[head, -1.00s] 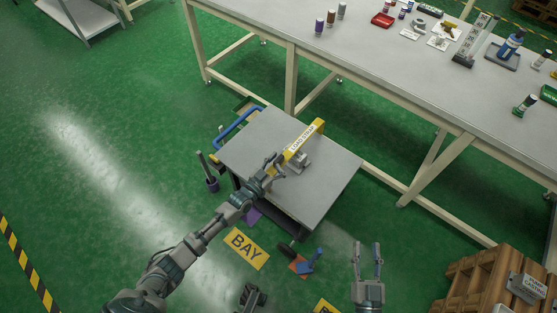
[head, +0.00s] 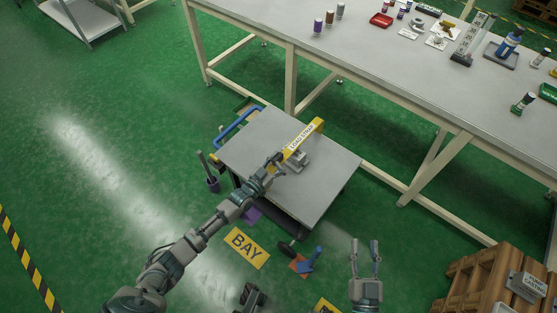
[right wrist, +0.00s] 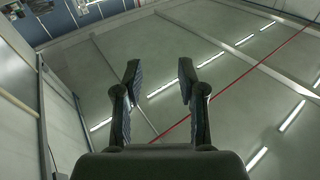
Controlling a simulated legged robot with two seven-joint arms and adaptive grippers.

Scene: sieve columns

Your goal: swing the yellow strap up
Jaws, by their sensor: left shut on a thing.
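The yellow strap (head: 303,137), printed with dark lettering on a pale label, runs slantwise over the grey top of a low cart (head: 324,184). A small grey metal block (head: 297,160) sits beside and partly under the strap on the cart top. My left gripper (head: 276,163) is shut on the strap's near lower end, and its fingers hide that end. My right gripper (head: 366,247) is open and empty, in front of the cart at the lower right. Its two spread fingers also show in the right wrist view (right wrist: 159,85), with nothing between them.
A long workbench (head: 390,75) with bottles, trays and small parts stands behind the cart. A blue handle (head: 238,124) is at the cart's left. Wooden crates (head: 490,280) stand lower right. A yellow BAY sign (head: 246,248) and loose tools lie on the green floor.

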